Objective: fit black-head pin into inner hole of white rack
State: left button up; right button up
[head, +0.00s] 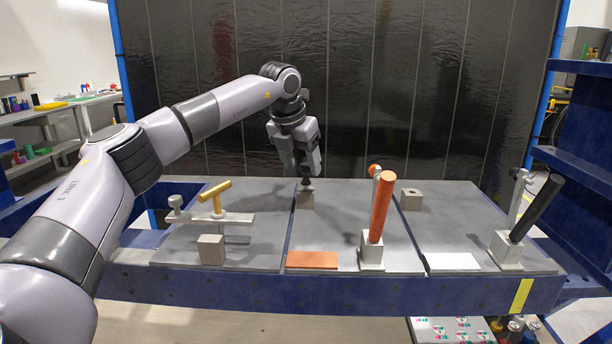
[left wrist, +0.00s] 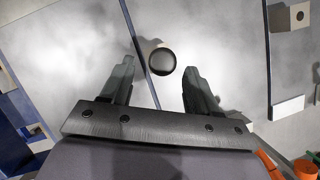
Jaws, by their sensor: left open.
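The black-head pin shows its round black head (left wrist: 162,61) in the left wrist view. In the head view its dark top (head: 307,184) is just below my left gripper (head: 306,171), over a small grey block (head: 306,201); how deep it sits there I cannot tell. My left gripper is open, its fingers either side of the head in the wrist view (left wrist: 160,85), apart from it. A white plate (head: 452,262) marks the right-hand panel. On that panel a grey block with an empty-looking hole (head: 411,201) stands farther back; it also shows in the wrist view (left wrist: 283,18). My right gripper is not in view.
An orange lever (head: 381,208) and a black lever (head: 536,208) stand tilted at the front. An orange plate (head: 312,260) marks the middle panel. A bar with a gold T-handle (head: 214,196) stands left. A dark wall rises behind. The panel between the two rear blocks is clear.

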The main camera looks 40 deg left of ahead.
aim_at(305, 175)
pick_arm(q)
jog(key=x, duration=0.4)
jog(key=shift+w+f+p, duration=0.2)
jog(key=shift+f+p, duration=0.1)
jog(key=shift+c, duration=0.2)
jog(key=c, duration=1)
jog(key=shift+r, duration=0.15)
